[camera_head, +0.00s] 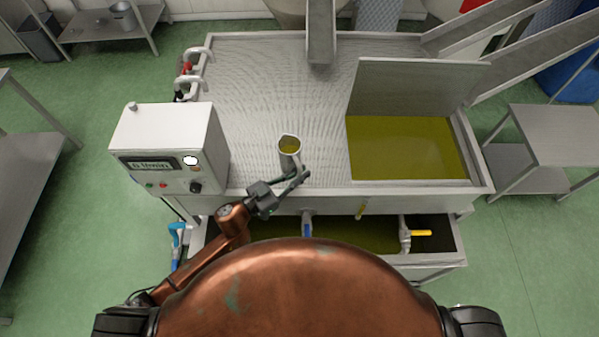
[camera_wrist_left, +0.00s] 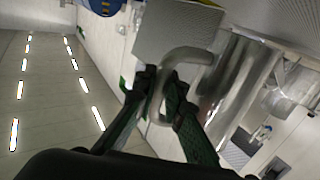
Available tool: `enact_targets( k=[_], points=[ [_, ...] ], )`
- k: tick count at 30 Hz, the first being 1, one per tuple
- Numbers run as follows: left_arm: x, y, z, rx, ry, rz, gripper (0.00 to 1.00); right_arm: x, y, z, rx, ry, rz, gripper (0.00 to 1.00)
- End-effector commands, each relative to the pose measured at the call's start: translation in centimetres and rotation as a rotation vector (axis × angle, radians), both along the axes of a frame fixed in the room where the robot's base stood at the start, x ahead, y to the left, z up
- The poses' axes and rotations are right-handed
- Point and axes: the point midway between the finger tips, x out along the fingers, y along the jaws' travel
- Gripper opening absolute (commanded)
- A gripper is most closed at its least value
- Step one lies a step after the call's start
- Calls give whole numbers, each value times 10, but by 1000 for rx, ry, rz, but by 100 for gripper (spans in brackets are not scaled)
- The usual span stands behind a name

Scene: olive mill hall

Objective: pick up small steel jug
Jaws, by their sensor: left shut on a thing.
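The small steel jug (camera_head: 289,161) is upright at the front of the ribbed steel top, with yellow-green showing inside its mouth. In the left wrist view its shiny body (camera_wrist_left: 237,85) fills the middle right, with the curved handle (camera_wrist_left: 190,56) toward the camera. My left gripper (camera_head: 297,180) reaches in from the front left. Its dark fingers (camera_wrist_left: 163,92) are shut on the jug's handle. I cannot tell whether the jug's base touches the top. My right gripper is not in view.
A white control box (camera_head: 168,145) stands left of the jug, close to my left arm. A basin of yellow-green oil (camera_head: 400,150) with a raised steel plate (camera_head: 418,84) is to the right. A steel chute (camera_head: 320,35) comes down behind. The ribbed top (camera_head: 260,85) behind the jug is clear.

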Motion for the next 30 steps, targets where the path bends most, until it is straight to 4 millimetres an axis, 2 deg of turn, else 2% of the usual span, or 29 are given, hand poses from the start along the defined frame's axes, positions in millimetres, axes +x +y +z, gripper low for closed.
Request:
enact_targets(
  k=[8, 18, 30],
  points=[
    [-24, -2, 30, -1, -4, -2, 0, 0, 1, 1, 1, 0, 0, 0],
    [-63, -6, 45, -2, -1, -2, 0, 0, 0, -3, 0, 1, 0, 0],
    [-95, -9, 60, -2, -3, -1, 0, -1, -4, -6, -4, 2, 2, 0]
  ],
)
